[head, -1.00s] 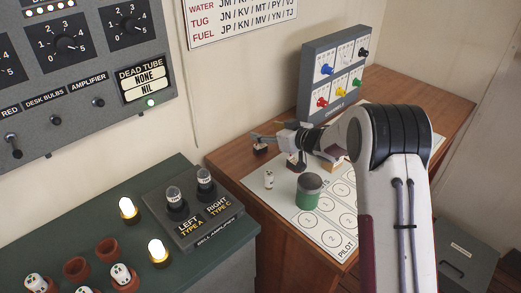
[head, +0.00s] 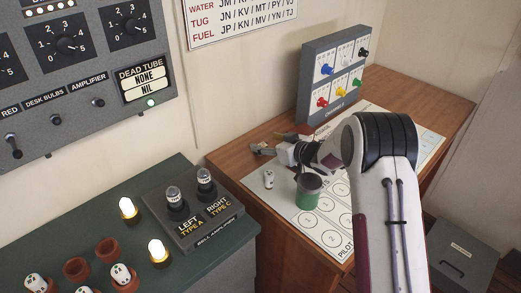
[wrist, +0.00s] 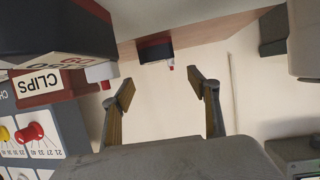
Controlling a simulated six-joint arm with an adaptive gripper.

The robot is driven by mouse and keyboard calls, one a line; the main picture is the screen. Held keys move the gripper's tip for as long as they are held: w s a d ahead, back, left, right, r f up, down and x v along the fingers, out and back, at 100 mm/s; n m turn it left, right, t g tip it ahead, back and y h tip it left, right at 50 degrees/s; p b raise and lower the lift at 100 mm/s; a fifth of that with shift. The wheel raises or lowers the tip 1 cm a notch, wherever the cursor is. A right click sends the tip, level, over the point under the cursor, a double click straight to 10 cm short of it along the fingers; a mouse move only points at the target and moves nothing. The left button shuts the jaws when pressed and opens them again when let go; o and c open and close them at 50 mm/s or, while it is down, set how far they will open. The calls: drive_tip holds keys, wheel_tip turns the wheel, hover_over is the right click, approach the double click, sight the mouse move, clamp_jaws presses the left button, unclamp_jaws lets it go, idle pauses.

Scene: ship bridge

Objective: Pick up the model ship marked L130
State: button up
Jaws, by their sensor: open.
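My gripper (wrist: 161,92) is open in the wrist view, with nothing between its fingertips. A small model ship (wrist: 155,51) with a dark hull and a white-and-red part shows beyond the gap between the fingers; I see no mark on it. A larger dark hull-like block (wrist: 60,28) with a pale label fills the upper left, close to the left finger; its label is cut off and I cannot read L130 on it. In the head view, my gripper (head: 262,150) is over the far left part of the wooden desk. Dark and reddish shapes (head: 290,137) lie just behind it, too small to identify.
A grey panel with coloured knobs (head: 331,72) stands behind. A box marked CLIPS (wrist: 45,84) is left of the fingers.

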sight(263, 144)
drive_tip(key=shift+f, duration=0.7)
drive_tip(key=shift+x, duration=1.55)
drive_tip(key=c, duration=1.1)
